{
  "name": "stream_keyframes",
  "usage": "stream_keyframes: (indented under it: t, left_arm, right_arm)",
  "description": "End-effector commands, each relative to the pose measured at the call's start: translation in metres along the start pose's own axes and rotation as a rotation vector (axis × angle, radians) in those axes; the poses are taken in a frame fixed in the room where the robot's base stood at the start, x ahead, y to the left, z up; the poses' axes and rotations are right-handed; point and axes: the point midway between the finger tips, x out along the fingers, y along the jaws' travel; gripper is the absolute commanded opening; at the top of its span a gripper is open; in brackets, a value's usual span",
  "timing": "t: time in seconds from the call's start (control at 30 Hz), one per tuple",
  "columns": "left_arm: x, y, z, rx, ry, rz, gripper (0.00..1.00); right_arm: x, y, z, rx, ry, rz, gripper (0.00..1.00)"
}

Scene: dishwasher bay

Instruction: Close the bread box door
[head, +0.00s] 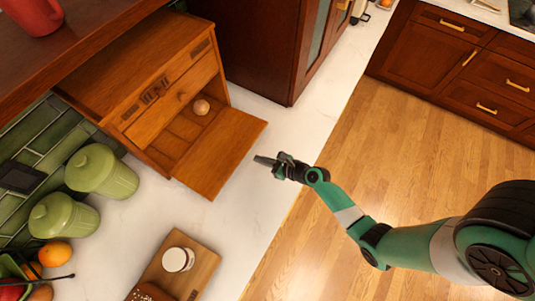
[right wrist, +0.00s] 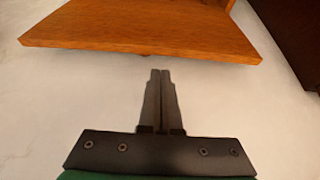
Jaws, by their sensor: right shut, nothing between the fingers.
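The wooden bread box (head: 150,75) stands on the white counter at the upper left of the head view. The door's edge also shows across the top of the right wrist view (right wrist: 150,30). My right gripper (head: 258,160) is shut and empty, just off the door's outer edge, pointing at it; a gap of counter shows between them in the wrist view. My left gripper is not in view.
Two green canisters (head: 103,172) stand left of the box. A cutting board (head: 203,264) with a white jar (head: 178,259) lies in front, near fruit (head: 55,253). A dark wood cabinet (head: 262,45) stands behind the box. The counter around the gripper is clear.

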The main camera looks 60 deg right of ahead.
Motion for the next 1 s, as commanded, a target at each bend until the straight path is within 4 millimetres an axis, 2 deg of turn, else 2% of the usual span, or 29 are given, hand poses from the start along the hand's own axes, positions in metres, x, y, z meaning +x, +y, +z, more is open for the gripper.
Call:
stream_keyframes:
  t: [0.03,0.1,0.3,0.7,1.0]
  left_arm:
    - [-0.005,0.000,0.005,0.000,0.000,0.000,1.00]
    - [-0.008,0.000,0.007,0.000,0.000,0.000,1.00]
    - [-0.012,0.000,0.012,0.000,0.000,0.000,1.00]
    - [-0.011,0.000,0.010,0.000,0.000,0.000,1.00]
    - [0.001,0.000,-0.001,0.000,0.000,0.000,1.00]
  right_arm:
    - [0.012,0.000,-0.003,-0.002,-0.001,0.001,0.00]
    - [0.024,0.001,-0.002,-0.003,0.000,0.002,0.00]
    - [0.042,0.000,-0.001,0.000,0.000,0.000,0.00]
    - [0.043,-0.001,0.001,-0.001,0.002,-0.001,0.00]
    - [0.038,-0.010,0.013,-0.001,0.047,-0.002,0.00]
